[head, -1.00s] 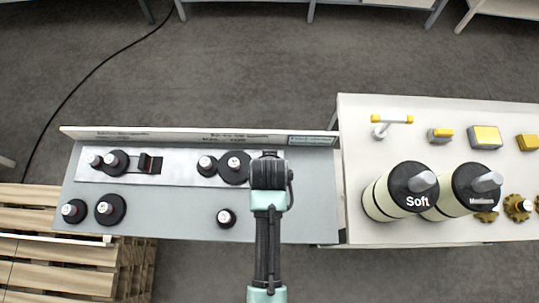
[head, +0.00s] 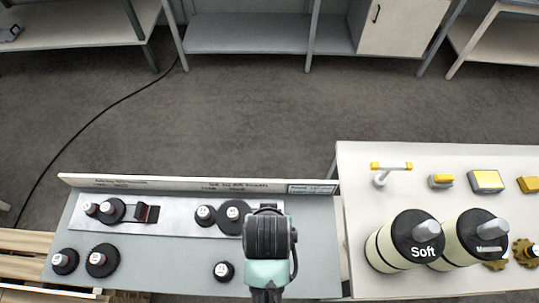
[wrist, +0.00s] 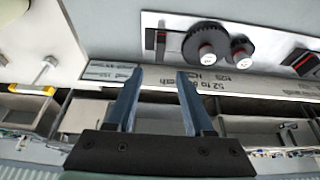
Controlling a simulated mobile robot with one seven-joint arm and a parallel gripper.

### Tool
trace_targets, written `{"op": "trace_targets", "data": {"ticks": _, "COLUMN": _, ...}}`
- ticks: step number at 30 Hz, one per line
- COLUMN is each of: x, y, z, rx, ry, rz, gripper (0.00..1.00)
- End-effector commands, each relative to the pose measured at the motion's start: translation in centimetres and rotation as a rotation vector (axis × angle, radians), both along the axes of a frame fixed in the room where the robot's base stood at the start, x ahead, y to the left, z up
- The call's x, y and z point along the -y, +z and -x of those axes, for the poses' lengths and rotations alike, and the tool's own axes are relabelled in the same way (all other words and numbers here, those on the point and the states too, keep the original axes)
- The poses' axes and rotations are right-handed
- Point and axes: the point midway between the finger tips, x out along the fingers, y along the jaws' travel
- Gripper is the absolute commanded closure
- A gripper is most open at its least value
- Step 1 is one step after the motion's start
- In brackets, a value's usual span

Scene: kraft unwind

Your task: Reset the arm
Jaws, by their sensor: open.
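My arm reaches up from the bottom of the head view, its dark wrist (head: 270,236) over the right end of the grey bench (head: 180,268). The fingers are hidden there. In the wrist view my gripper (wrist: 159,75) shows two blue-grey fingers, parallel and well apart, with nothing between them. Past the fingertips are the bench's labelled edge strip (wrist: 215,81) and a metal plate (wrist: 265,45) with black round knobs (wrist: 205,45).
A white table (head: 352,240) at right holds two cream rolls, one marked Soft (head: 400,250), a yellow-ended T-handle (head: 390,170) and yellow blocks. Slatted wood (head: 20,242) is at left. Open floor (head: 240,110) lies behind, with a cable (head: 90,135) and shelving (head: 245,33).

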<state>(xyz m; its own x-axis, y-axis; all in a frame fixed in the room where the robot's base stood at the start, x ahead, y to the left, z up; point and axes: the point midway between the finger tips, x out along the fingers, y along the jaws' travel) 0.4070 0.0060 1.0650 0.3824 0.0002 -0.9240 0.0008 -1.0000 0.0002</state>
Motion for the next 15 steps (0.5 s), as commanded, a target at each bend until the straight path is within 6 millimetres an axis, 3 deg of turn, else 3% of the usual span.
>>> {"op": "trace_targets", "data": {"ticks": 8, "x": 0.0, "y": 0.1, "z": -0.2, "rx": 0.007, "ry": 0.0, "rz": 0.0, "gripper": 0.47}}
{"op": "trace_targets", "data": {"ticks": 11, "x": 0.1, "y": 2.2, "z": -2.9, "rx": 0.104, "ry": 0.0, "rz": 0.001, "gripper": 0.47}}
{"op": "trace_targets", "data": {"ticks": 14, "x": 0.2, "y": 6.5, "z": -7.1, "rx": 0.28, "ry": 0.0, "rz": 0.003, "gripper": 0.47}}
{"op": "trace_targets", "data": {"ticks": 15, "x": 0.3, "y": 8.9, "z": -8.9, "rx": 0.366, "ry": 0.001, "rz": 0.003, "gripper": 0.47}}
